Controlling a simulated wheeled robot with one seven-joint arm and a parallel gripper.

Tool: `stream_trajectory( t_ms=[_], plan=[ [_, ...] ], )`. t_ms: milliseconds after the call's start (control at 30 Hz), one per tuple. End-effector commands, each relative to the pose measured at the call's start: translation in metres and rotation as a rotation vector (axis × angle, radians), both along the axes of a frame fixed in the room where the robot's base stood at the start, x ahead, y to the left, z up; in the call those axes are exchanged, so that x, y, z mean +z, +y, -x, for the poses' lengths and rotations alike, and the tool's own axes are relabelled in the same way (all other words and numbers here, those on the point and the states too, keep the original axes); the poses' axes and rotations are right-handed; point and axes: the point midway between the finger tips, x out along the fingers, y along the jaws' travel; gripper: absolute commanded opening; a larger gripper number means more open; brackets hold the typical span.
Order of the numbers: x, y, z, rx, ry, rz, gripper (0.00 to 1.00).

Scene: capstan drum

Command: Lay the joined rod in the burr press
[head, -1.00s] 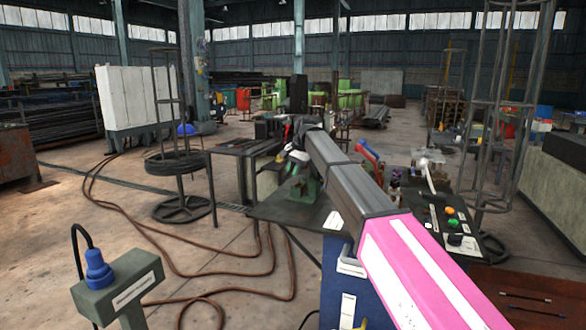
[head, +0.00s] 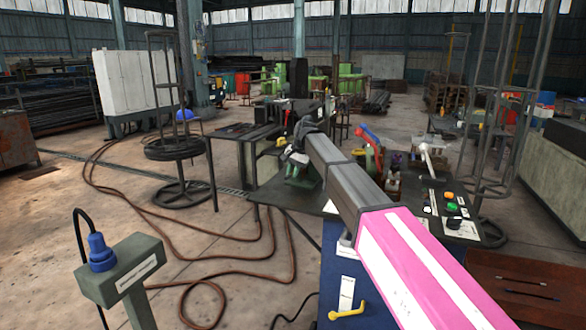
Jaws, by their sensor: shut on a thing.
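My arm reaches forward over the dark bench, and my gripper (head: 297,155) is at its far end, small and partly hidden by the wrist. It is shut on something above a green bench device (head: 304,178). The joined rod is too thin and far off to make out in it. To the right stand a device with a red lever (head: 368,135) and one with a white lever (head: 427,156). I cannot tell which of these devices is the burr press. Whether the gripper touches the green device is unclear.
A brown table (head: 490,275) with thin dark rods (head: 527,282) is at lower right. A blue cabinet (head: 345,265) has a yellow handle (head: 348,311). A post box (head: 122,268) and brown hoses (head: 220,257) are at left.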

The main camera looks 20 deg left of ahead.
Motion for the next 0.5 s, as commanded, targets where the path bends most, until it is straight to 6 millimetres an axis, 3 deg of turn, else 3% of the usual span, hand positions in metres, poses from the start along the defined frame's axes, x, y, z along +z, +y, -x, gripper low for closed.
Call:
stream_trajectory(
  t_ms=[433, 467, 500],
  plan=[
    [-0.0003, 0.0002, -0.0003, 0.000, -0.001, -0.001, 0.00],
    [-0.0003, 0.0002, -0.0003, 0.000, -0.001, -0.001, 0.20],
    [-0.0002, 0.0001, -0.0003, 0.000, -0.001, -0.001, 0.33]
  ],
)
